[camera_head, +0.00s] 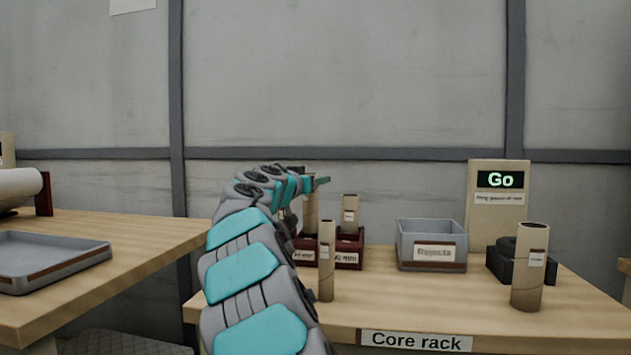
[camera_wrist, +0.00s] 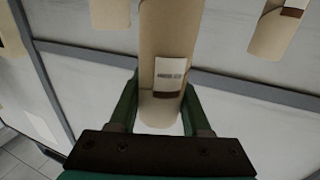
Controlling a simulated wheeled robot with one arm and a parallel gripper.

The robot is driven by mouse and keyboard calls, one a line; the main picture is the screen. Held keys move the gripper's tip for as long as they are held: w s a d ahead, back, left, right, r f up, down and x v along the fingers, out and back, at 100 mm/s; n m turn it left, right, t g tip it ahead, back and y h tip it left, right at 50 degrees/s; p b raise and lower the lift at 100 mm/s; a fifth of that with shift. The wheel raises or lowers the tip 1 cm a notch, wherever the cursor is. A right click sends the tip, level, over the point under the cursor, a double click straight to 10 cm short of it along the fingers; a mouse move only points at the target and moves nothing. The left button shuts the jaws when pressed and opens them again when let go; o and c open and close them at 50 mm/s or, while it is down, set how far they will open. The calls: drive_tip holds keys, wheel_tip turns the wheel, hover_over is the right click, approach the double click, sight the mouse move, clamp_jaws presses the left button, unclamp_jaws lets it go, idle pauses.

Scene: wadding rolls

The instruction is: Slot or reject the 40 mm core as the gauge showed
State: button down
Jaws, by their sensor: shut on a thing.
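My gripper (camera_wrist: 158,105) is shut on a tan cardboard core (camera_wrist: 168,35) with a white label, between its green fingers. In the head view my arm reaches over the left part of the dark red rack (camera_head: 348,262). A tan core (camera_head: 311,214) shows there, partly hidden by my arm; whether its lower end is in a slot, I cannot tell. Another core (camera_head: 349,214) stands upright in the rack to its right. The gauge display (camera_head: 502,180) reads "Go" in green. The grey Rejects bin (camera_head: 417,231) stands right of the rack.
A thin core (camera_head: 327,275) stands in front of the rack. A thicker core (camera_head: 528,275) stands near the table's right, before the dark gauge block (camera_head: 497,262). A "Core rack" label (camera_head: 416,341) is on the front edge. A grey tray (camera_head: 85,258) lies on the left table.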

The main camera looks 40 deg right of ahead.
sight(306, 202)
drive_tip(key=shift+f+b, duration=2.6)
drive_tip(key=shift+b, duration=0.45)
drive_tip(key=shift+c, duration=1.4)
unclamp_jaws()
drive_tip(key=shift+a, duration=0.15)
drive_tip(key=shift+b+v, duration=0.35)
drive_tip(key=shift+v, duration=3.5)
drive_tip(key=shift+w+a, duration=0.1)
